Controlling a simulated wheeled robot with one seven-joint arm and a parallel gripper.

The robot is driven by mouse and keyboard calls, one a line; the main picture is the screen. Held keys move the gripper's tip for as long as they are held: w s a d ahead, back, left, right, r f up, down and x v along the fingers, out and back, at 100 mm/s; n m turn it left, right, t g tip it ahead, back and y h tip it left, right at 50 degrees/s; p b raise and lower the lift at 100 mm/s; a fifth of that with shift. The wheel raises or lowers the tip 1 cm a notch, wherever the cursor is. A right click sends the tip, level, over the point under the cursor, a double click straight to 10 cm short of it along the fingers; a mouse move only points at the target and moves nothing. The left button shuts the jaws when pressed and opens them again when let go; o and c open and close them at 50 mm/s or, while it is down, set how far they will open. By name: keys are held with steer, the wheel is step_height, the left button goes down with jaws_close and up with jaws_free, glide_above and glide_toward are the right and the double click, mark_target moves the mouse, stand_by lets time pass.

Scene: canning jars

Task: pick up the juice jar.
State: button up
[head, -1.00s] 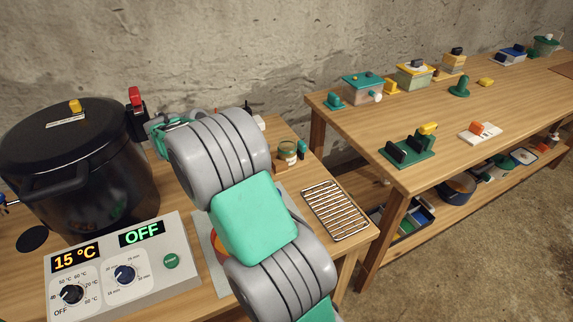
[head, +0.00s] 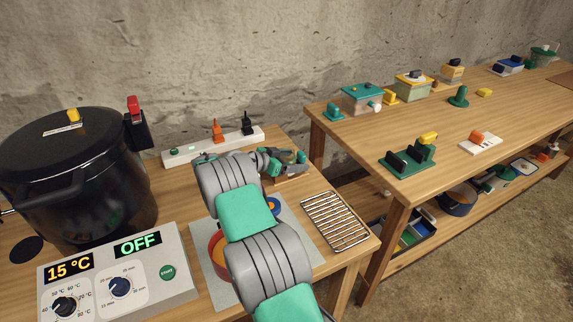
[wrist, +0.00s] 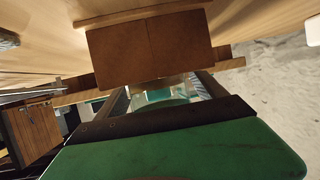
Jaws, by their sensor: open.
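My gripper (head: 284,163) is at the back right of the near bench, above a small wooden block (head: 292,179). It is open, and its two fingers show in the wrist view (wrist: 163,91). A pale green and whitish round shape (wrist: 162,97) shows between the fingers; it looks like the jar, partly hidden by the gripper's dark bar and the brown block (wrist: 150,50). I cannot tell whether the fingers touch it. In the head view my gripper covers most of the jar's place, and a small teal piece (head: 301,157) shows beside it.
A black pot (head: 80,175) and a control box (head: 125,275) stand on the left. A power strip (head: 200,149) lies behind my arm. A wire rack (head: 335,220) lies on the right. A second bench (head: 450,125) carries several coloured items.

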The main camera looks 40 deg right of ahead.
steer(key=c, duration=1.6)
step_height(320, 180, up, 10)
steer(key=shift+r+b, duration=0.1)
steer(key=shift+b, duration=0.35)
steer(key=o, duration=1)
jaws_close()
